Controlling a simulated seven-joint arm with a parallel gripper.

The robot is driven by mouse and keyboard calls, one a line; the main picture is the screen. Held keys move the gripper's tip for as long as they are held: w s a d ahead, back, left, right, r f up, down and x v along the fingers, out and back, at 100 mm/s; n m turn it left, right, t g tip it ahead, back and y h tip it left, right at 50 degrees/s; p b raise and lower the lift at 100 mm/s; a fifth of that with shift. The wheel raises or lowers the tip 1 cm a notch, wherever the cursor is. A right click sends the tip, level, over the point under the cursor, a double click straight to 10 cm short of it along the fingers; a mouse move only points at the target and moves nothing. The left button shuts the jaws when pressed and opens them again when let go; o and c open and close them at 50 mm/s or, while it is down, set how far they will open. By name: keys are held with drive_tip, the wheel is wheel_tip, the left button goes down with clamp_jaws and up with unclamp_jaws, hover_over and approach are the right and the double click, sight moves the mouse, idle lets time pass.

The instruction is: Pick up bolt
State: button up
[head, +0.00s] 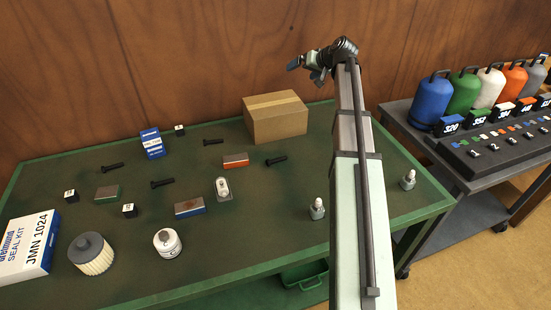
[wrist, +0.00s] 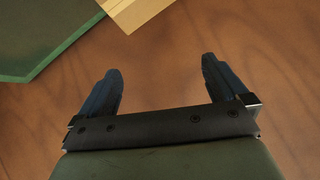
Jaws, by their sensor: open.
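Several dark bolts lie on the green table in the head view: one bolt (head: 113,167) at the left, one bolt (head: 162,183) near the middle, one bolt (head: 213,142) farther back, and one bolt (head: 276,160) to the right, in front of the cardboard box. My gripper (head: 293,66) is raised above the back edge of the table, high over the box and apart from every bolt. In the wrist view my gripper (wrist: 163,85) is open and empty, its two dark blue fingers spread. No bolt shows in the wrist view.
The green table (head: 270,210) holds a cardboard box (head: 275,118), a seal kit box (head: 28,248), a filter (head: 92,254), a white canister (head: 168,243), small boxes and two small bottles. A grey cart (head: 440,178) with coloured gas bottles stands at the right. A wooden wall (head: 180,60) rises behind.

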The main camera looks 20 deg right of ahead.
drive_tip(key=s+a+f+n+g, duration=0.2)
drive_tip(key=s+a+f+g, duration=0.3)
drive_tip(key=a, duration=0.4)
drive_tip(key=n+g+h, duration=0.2)
drive_tip(key=g+h, duration=0.1)
drive_tip(key=g, duration=0.2)
hover_over(277, 160)
drive_tip(key=f, duration=1.2)
drive_tip(key=shift+w+d+f, duration=0.1)
drive_tip(key=shift+w+f, duration=0.05)
drive_tip(key=shift+w, duration=0.05)
drive_tip(key=shift+s+f, duration=0.15)
drive_tip(key=shift+f, duration=1.2)
drive_tip(key=shift+s+f, duration=0.1)
drive_tip(key=shift+f, duration=1.2)
drive_tip(key=shift+c, duration=0.3)
drive_tip(key=c, duration=0.9)
